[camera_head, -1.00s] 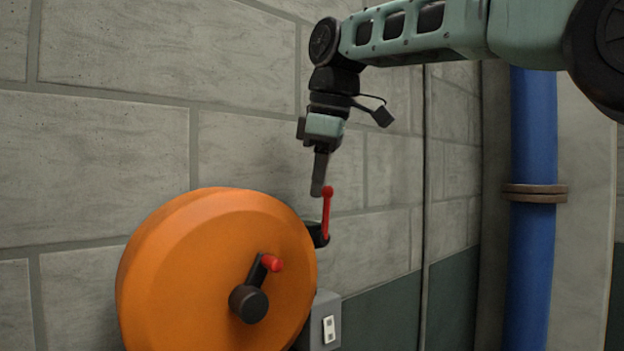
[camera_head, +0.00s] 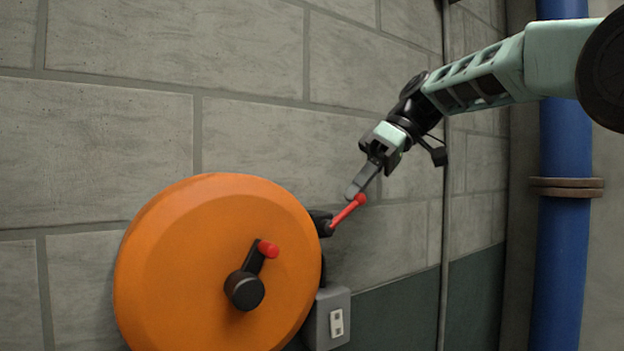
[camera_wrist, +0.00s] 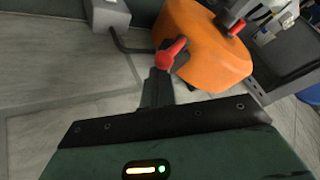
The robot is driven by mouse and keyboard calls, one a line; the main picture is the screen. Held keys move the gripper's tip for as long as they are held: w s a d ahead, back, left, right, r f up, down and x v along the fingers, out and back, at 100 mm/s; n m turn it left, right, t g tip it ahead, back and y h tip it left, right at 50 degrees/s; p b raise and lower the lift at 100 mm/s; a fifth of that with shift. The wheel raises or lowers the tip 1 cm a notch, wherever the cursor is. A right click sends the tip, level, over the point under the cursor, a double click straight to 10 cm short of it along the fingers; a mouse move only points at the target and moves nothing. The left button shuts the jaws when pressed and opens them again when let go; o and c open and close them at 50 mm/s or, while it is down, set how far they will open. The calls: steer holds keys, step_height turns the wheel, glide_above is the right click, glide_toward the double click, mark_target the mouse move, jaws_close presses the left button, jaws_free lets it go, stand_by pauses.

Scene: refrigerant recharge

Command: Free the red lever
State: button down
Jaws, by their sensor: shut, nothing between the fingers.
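The red lever (camera_head: 347,212) sticks out from a black mount at the right edge of the orange reel (camera_head: 180,265). It tilts up to the right and ends in a round red knob. My gripper (camera_head: 352,194) is shut and empty, with its fingertips at the knob, touching it or very near. In the wrist view the lever (camera_wrist: 172,53) shows just beyond my fingertips (camera_wrist: 160,78), with the orange reel (camera_wrist: 205,45) behind it. Whether the fingers press on the lever cannot be told.
The reel carries a black crank with a red handle (camera_head: 268,249). A grey switch box (camera_head: 328,318) is below the lever. A blue pipe (camera_head: 563,230) and a thin vertical conduit (camera_head: 444,200) run at the right. The block wall is close behind.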

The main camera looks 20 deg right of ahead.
steer(key=shift+a, duration=0.1)
steer(key=shift+s+a+f, duration=0.15)
steer(key=shift+s+a, duration=0.15)
steer(key=shift+a, duration=0.35)
